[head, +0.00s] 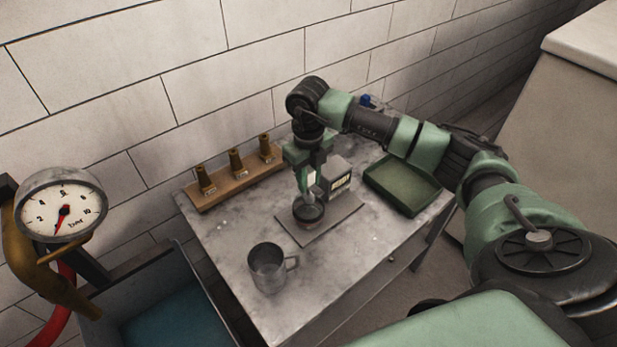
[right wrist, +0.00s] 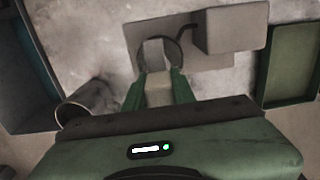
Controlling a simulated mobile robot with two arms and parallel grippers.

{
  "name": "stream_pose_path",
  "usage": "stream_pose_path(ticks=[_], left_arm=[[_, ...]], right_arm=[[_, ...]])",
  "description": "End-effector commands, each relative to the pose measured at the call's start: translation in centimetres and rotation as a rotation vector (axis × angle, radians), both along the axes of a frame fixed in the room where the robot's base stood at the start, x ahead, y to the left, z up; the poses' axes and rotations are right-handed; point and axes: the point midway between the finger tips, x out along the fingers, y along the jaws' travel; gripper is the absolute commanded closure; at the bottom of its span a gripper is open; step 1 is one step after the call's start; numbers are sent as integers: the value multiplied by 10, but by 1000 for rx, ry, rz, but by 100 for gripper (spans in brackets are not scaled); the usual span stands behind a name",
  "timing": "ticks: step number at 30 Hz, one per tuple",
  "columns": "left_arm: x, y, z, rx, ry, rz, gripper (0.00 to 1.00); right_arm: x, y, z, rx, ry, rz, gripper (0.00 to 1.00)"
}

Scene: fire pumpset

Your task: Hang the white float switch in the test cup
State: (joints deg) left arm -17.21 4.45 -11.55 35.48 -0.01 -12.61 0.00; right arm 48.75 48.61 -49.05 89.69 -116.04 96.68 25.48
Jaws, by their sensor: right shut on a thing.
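My right gripper (head: 306,182) points down over the test cup and is shut on the white float switch (head: 312,178). In the right wrist view the float switch (right wrist: 158,90) is pale between the green fingers (right wrist: 158,92). The test cup (head: 309,213) is a small dark round cup on a grey plate (head: 335,219). In the right wrist view its dark rim (right wrist: 180,58) shows just beyond the fingertips, with a pale piece overlapping it. I cannot tell whether the float switch touches the cup or hangs inside it. My left gripper is out of view.
A grey box with a lit display (head: 340,181) stands on the plate behind the cup. A metal mug (head: 266,270) stands at the front left. A wooden rack (head: 236,178) with brass pieces is at the back, a green tray (head: 402,186) at the right.

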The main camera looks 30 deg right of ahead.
Motion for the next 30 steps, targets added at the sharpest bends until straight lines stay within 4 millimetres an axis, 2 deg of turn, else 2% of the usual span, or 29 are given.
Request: stream_pose_path(ticks=[1, 21, 30], left_arm=[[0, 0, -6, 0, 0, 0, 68], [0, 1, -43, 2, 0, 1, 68], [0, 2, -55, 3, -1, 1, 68]], right_arm=[[0, 0, -7, 0, 0, 0, 100], [0, 0, -54, -1, 0, 0, 100], [0, 0, -69, -1, 1, 0, 100]])
